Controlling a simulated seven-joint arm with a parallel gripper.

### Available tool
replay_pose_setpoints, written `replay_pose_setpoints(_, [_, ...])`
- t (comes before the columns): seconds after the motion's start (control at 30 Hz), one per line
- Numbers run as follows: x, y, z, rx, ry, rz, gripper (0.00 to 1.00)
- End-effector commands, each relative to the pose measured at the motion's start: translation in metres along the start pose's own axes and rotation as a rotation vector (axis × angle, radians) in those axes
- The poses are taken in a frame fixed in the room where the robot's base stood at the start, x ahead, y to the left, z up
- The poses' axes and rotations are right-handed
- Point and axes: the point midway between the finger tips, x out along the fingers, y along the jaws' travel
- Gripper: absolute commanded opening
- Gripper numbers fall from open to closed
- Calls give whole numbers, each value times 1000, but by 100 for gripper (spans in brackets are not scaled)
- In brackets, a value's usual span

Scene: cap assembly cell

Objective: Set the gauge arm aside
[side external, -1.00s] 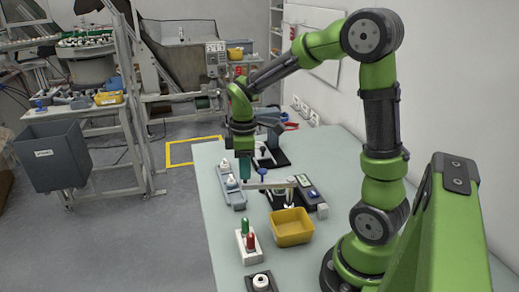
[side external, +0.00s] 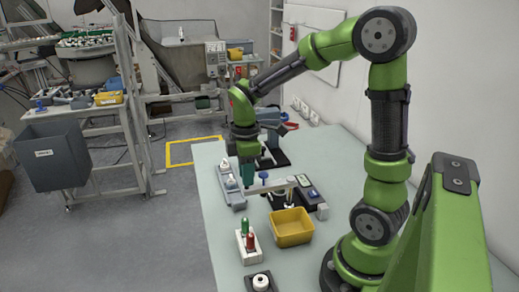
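The gauge arm (side external: 274,185) is a thin pale bar with a blue knob (side external: 264,175) near its middle. It reaches from below my gripper rightward to a dark fixture (side external: 292,202) with a pale upright post. My gripper (side external: 247,184) points down at the bar's left end. At this size I cannot tell whether its fingers touch or hold the bar, and the finger gap does not show.
A grey tray (side external: 236,201) with white parts lies just left. A yellow bin (side external: 292,228) stands in front of the fixture. A white block (side external: 249,248) holds a green and a red piece. A dark stand (side external: 272,158) rises behind. The table's left front is clear.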

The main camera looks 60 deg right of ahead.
Motion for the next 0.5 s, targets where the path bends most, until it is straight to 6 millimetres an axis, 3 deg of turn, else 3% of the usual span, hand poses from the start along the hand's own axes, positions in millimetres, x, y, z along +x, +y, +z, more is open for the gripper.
replay_pose_setpoints(0.03, [-1,-1,-1,0,1,-1,32])
replay_pose_setpoints(0.17, [0,-1,0,0,1,-2,48])
replay_pose_setpoints(0.5, [-4,0,0,0,1,0,48])
